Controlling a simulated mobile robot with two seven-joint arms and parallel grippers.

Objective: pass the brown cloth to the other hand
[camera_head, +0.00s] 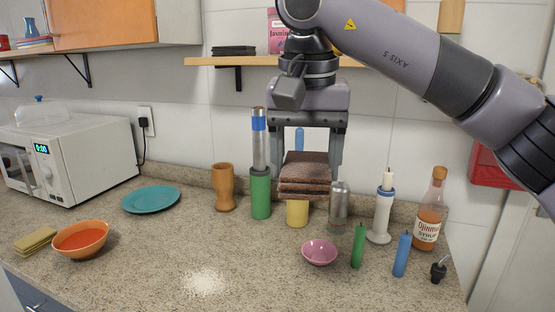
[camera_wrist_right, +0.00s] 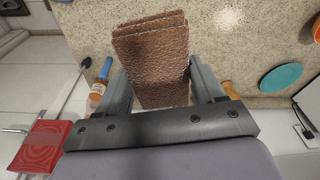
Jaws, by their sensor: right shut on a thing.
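The brown cloth (camera_head: 304,174) is a thick folded stack with a rough texture. It hangs in the air above the counter, between the fingers of my right gripper (camera_head: 306,160). In the right wrist view the cloth (camera_wrist_right: 152,55) sits between the two fingers of the right gripper (camera_wrist_right: 158,85), which are shut on it. Its far end sticks out past the fingertips. My left gripper is in neither view.
Below and around the cloth stand a green-based cylinder (camera_head: 260,195), a yellow cup (camera_head: 297,213), a grey bottle (camera_head: 339,207) and a pink bowl (camera_head: 319,252). A shelf (camera_head: 230,61) is behind the arm. The front middle of the counter (camera_head: 140,265) is clear apart from white grains (camera_head: 203,283).

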